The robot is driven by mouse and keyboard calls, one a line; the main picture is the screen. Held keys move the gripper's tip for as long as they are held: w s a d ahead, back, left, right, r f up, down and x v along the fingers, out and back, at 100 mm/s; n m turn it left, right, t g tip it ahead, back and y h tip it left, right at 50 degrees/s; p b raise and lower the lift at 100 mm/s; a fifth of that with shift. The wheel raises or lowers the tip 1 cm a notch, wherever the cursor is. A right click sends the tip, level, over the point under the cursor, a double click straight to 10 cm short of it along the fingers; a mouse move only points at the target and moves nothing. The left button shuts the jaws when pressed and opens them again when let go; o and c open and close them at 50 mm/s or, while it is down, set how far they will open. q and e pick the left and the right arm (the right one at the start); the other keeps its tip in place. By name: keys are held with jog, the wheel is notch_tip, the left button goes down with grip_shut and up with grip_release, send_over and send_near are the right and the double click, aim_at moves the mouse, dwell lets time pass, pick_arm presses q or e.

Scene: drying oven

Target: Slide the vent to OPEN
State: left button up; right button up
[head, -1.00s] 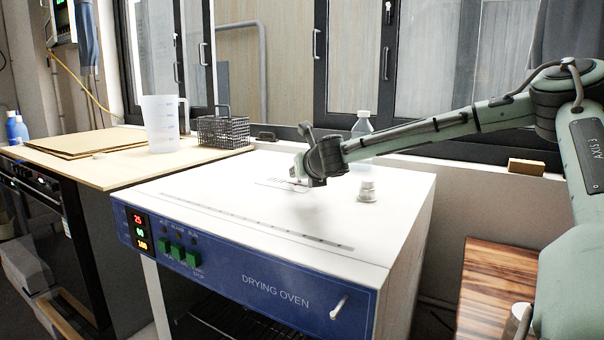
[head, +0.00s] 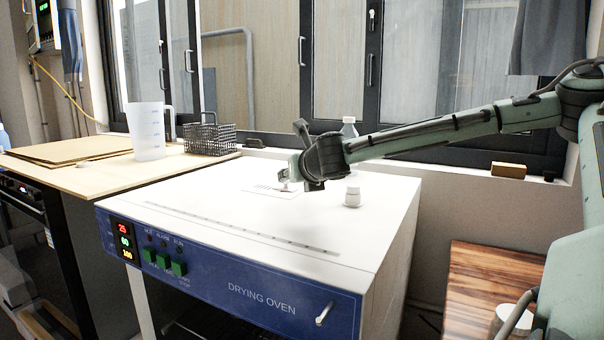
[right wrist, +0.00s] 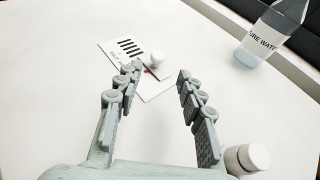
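The vent is a small white plate (right wrist: 122,45) with dark slots on top of the drying oven (head: 230,298). A white round knob (right wrist: 156,60) stands on it, with a red mark beside it. In the head view the plate (head: 262,189) shows partly, just left of my right gripper (head: 290,178). In the right wrist view my right gripper (right wrist: 159,73) is open and empty. Its two fingers point toward the knob, which lies just beyond the gap between the tips. I cannot tell its exact height over the plate. The vent's lettering is too small to read. My left gripper is out of view.
A water bottle (right wrist: 268,40) stands behind the vent. A small white capped jar (head: 352,194) is to the right, close to my right finger in the right wrist view (right wrist: 245,159). A wire basket (head: 209,139) and measuring jug (head: 148,133) stand on the left counter.

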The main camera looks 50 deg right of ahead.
jog(key=v, duration=0.5)
jog(key=shift+s+a+r, duration=0.1)
jog(key=shift+s+a, duration=0.05)
jog(key=shift+s, duration=0.2)
dwell(0.3)
